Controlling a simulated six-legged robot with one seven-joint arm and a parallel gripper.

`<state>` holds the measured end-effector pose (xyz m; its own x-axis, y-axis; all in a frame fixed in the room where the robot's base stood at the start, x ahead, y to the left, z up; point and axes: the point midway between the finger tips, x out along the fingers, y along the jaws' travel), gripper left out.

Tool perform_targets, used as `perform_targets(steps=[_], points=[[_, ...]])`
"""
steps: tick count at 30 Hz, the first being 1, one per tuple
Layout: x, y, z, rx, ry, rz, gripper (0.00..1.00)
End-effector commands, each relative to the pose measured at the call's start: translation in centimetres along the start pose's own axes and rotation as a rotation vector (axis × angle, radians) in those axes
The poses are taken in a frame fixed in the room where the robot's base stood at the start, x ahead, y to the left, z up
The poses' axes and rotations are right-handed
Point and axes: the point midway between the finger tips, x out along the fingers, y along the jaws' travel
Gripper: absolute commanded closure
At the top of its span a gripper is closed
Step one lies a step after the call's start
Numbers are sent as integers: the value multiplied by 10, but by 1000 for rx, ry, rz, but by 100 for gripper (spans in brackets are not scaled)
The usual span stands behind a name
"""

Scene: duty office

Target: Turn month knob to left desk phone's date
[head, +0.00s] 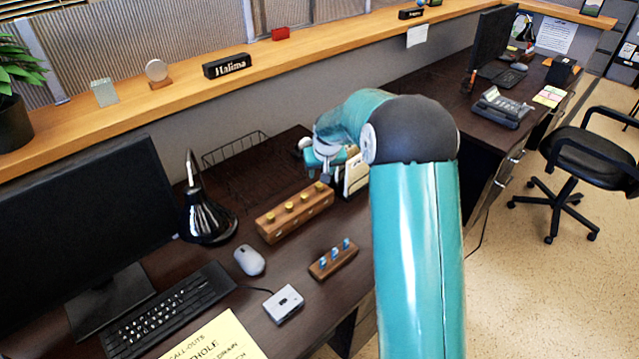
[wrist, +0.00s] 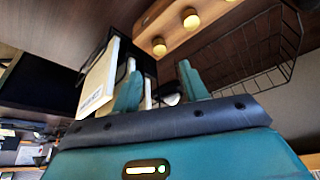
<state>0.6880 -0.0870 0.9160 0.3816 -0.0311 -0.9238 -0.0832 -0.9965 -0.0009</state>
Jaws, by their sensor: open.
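A wooden block (head: 285,222) with several brass knobs (head: 303,197) in a row sits on the left desk. It also shows at the top of the wrist view (wrist: 176,32). I cannot tell which knob is the month knob. My gripper (head: 324,174) is behind the block's far right end, beside a holder with white cards (head: 355,176). In the wrist view my gripper (wrist: 162,88) is open, with its two teal fingers apart and no knob between them. The card holder (wrist: 103,78) is close to the left finger. No phone on the left desk is recognizable; my arm hides part of it.
A smaller wooden block with blue pegs (head: 334,260), a mouse (head: 249,261), a grey box (head: 284,304) and a black lamp (head: 207,215) stand nearby. A wire basket (wrist: 262,52) is right of my fingers. A phone (head: 502,107) sits on the right desk.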

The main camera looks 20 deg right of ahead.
Motion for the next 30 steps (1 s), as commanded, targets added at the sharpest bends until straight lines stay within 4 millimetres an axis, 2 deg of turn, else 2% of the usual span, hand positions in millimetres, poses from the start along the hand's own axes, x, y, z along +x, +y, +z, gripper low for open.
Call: perform_targets(steps=[1,6,12,16,24,25,30], points=[[12,0,1,0,-4,0,56],[45,0,1,-2,-4,0,56],[75,0,0,-1,-2,0,56],[84,0,0,-1,-1,0,56],[86,0,0,-1,0,0,56],[86,0,0,-1,0,1,58],[86,0,0,-1,0,0,91]])
